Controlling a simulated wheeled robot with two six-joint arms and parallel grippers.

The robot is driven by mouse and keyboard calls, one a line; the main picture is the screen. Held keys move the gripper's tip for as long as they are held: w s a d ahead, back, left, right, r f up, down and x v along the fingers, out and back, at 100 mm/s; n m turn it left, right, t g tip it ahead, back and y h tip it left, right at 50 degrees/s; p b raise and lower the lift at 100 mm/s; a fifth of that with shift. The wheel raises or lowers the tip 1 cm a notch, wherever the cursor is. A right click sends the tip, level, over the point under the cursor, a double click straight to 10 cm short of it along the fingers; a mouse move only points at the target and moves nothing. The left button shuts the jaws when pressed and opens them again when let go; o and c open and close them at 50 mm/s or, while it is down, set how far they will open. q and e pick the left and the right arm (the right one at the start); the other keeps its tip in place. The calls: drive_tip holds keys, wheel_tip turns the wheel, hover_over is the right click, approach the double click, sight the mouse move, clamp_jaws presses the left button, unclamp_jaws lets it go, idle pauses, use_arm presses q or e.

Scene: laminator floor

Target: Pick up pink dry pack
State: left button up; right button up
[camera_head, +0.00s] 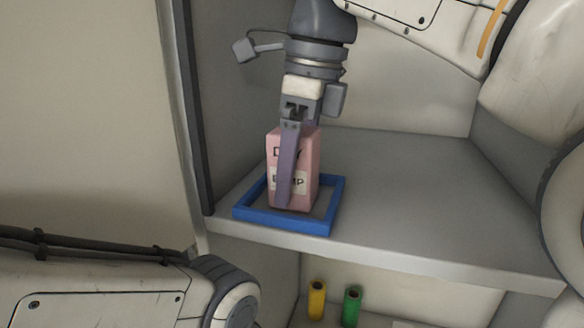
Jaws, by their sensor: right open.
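The pink dry pack (309,165) is an upright pink box with dark lettering and a pale label. It stands inside a blue square frame (284,224) at the left front of a grey shelf. My right gripper (290,190) points down over the pack from above. Its long purplish finger runs down across the pack's front and hides part of the lettering. The jaws are open around the pack; the other finger is mostly hidden behind it. My left arm shows at the bottom left, but its gripper is out of view.
The grey shelf (420,200) is clear to the right of the blue frame. A dark upright post (196,110) and side wall stand close on the left. Below the shelf, a yellow cylinder (316,300) and a green cylinder (351,307) stand on a lower level.

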drive_tip(key=shift+a+f, duration=0.1)
drive_tip(key=shift+f, duration=0.25)
drive_tip(key=c, duration=1.5)
clamp_jaws()
drive_tip(key=shift+r, duration=0.15)
